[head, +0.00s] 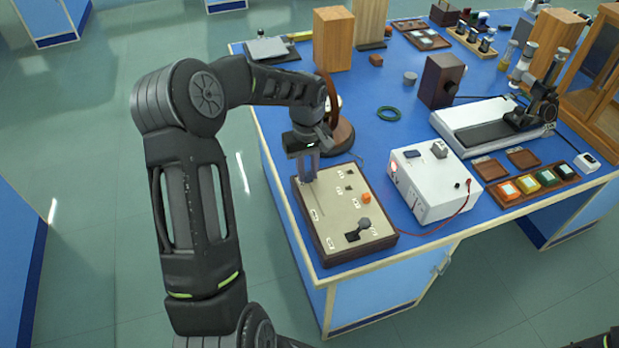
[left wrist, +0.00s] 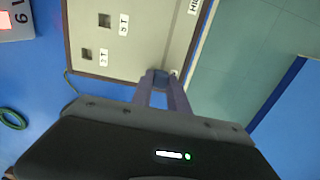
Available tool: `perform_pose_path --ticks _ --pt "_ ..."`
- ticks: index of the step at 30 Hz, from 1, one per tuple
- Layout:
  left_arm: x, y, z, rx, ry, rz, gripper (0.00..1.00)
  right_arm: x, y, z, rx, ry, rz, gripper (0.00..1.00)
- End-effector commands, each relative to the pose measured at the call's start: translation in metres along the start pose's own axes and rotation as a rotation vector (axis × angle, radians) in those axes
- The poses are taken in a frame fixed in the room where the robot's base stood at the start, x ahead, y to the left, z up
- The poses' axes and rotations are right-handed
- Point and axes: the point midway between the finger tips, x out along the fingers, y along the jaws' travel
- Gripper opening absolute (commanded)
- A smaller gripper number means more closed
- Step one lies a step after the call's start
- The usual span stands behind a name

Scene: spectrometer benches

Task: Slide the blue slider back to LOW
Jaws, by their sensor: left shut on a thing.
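The beige control panel (head: 332,212) in a dark wooden frame lies at the front left corner of the blue bench. My left gripper (head: 309,177) points down at the panel's far left corner. In the left wrist view, its fingers (left wrist: 160,88) are shut on the blue slider (left wrist: 161,76), a small dark blue knob near the panel's edge. The knob is mostly hidden by the fingers, and in the head view they cover it. A white label (left wrist: 194,6) at the wrist view's top edge seems to start with "HI". My right gripper is not in view.
The panel also has a black lever (head: 359,231), an orange button (head: 366,198) and small switches. A white box (head: 430,186) with a red cable stands to the right. A dark round stand (head: 337,137) is close behind the gripper. Floor lies beyond the bench's left edge.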

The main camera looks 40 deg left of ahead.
Motion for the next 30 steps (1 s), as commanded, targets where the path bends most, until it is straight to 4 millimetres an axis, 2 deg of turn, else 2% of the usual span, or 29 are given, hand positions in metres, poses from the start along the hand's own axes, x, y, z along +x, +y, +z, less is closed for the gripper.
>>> perform_pose_path --ticks 1,7,8,15,25,30 --pt "-0.001 0.000 -0.007 -0.001 0.016 0.005 0.00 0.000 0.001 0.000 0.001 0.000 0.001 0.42" --pt "-0.002 -0.001 -0.008 -0.002 0.019 0.005 0.00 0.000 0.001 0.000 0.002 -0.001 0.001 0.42" --pt "-0.002 -0.001 -0.008 -0.002 0.019 0.005 0.21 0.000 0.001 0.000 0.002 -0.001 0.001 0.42" --pt "-0.001 -0.001 -0.006 -0.001 0.015 0.004 0.41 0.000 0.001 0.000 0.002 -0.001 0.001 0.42" --pt "-0.003 -0.001 -0.005 -0.001 0.012 0.003 0.42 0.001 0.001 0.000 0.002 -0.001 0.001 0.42" --pt "-0.018 -0.001 -0.006 -0.001 0.016 0.004 0.42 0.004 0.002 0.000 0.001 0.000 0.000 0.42"
